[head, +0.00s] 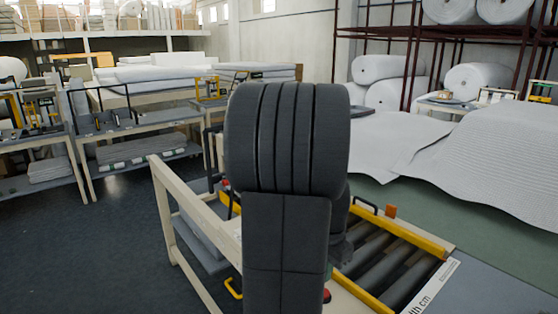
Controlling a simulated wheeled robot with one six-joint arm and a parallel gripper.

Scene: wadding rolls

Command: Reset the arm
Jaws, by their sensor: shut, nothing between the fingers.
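My own arm stands upright in the middle of the head view, its dark grey padded links covering the centre of the picture. My gripper is not visible in this view. The arm hides part of the bench and roller conveyor behind it.
A roller conveyor (385,262) with yellow side rails stands at the lower right, beside a pale wooden frame (195,212). Workbenches (135,128) stand at the left. White wadding (485,150) spreads at the right, with rolls (388,69) behind. The dark floor (115,240) at lower left is clear.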

